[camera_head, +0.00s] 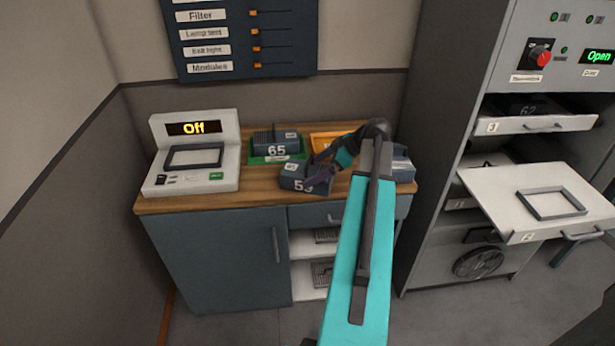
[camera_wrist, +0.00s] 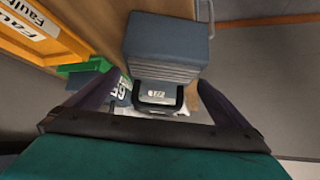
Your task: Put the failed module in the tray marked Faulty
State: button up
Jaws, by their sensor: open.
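A dark module (camera_head: 303,180), its number hard to read, sits on the wooden counter, in front of the trays. My gripper (camera_head: 322,178) is at its right end, jaws open. In the wrist view a finned module (camera_wrist: 168,48) with a small label lies beyond and between the fingers of my gripper (camera_wrist: 160,80); I cannot tell whether they touch it. The orange tray (camera_head: 325,141) is partly hidden by my arm; in the wrist view the orange tray (camera_wrist: 40,35) reads "Faulty". Module 65 (camera_head: 277,145) stands in the green tray (camera_head: 256,159).
A white tester (camera_head: 185,187) reading "Off" stands at the counter's left, with an empty frame on it. At right, a cabinet (camera_head: 430,110) has a drawer (camera_head: 485,190) pulled out with an empty frame; module 62 (camera_head: 528,106) sits in the drawer above. A display there reads "Open".

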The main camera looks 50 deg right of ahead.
aim_at(302, 168)
jog(key=shift+p+x, duration=0.65)
jog(key=shift+x, duration=1.55)
jog(key=shift+a+r, duration=0.1)
jog(key=shift+r, duration=0.1)
jog(key=c, duration=2.1)
jog(key=shift+r, duration=0.1)
jog(key=shift+w+r+b, duration=0.1)
jog(key=shift+r+b, duration=0.5)
jog(key=shift+r, duration=0.85)
jog(key=shift+s+r, duration=0.2)
jog(key=shift+s, duration=0.15)
jog(key=s+b, duration=0.1)
jog(key=s, duration=0.4)
jog(key=s+r+b, duration=0.1)
jog(key=s, duration=0.4)
jog(key=s+b, duration=0.1)
jog(key=s, duration=0.4)
jog(key=shift+s+a+r+b, duration=0.2)
jog(key=shift+a+r+b, duration=0.05)
jog(key=shift+a+b, duration=0.05)
